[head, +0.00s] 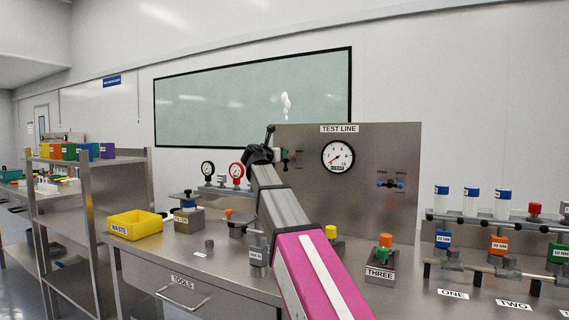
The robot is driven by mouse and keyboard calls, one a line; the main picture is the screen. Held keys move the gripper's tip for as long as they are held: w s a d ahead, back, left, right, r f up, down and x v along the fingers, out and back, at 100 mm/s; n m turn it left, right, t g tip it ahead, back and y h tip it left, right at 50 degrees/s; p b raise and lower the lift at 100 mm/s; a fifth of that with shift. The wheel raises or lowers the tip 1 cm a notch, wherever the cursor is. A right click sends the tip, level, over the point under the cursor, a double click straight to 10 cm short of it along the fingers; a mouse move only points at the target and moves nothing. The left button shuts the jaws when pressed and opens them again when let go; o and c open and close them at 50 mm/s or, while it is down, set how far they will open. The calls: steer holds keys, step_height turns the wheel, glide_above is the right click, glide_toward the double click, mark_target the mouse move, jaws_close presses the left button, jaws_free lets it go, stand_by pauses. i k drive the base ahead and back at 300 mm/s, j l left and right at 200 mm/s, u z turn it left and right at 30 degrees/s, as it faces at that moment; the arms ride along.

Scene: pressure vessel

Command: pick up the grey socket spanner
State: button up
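I cannot pick out the grey socket spanner with certainty. A small grey piece with a white label (257,255) stands on the steel bench (215,268), close to the left side of my arm; its label is too small to read. My arm reaches up and away from the bottom centre and covers part of the bench and the test panel. My gripper (265,146) is at its dark far end, raised above the bench in front of the wall. Its fingers are too small and turned away to tell whether they are open or hold anything.
A yellow waste bin (136,224) and a small dark cylinder (209,244) are on the left of the bench. The TEST LINE panel (390,150) stands behind. Shelving (90,210) stands left.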

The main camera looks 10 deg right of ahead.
mark_target(258, 251)
steer(key=k+j, duration=1.2)
steer(key=j, duration=0.1)
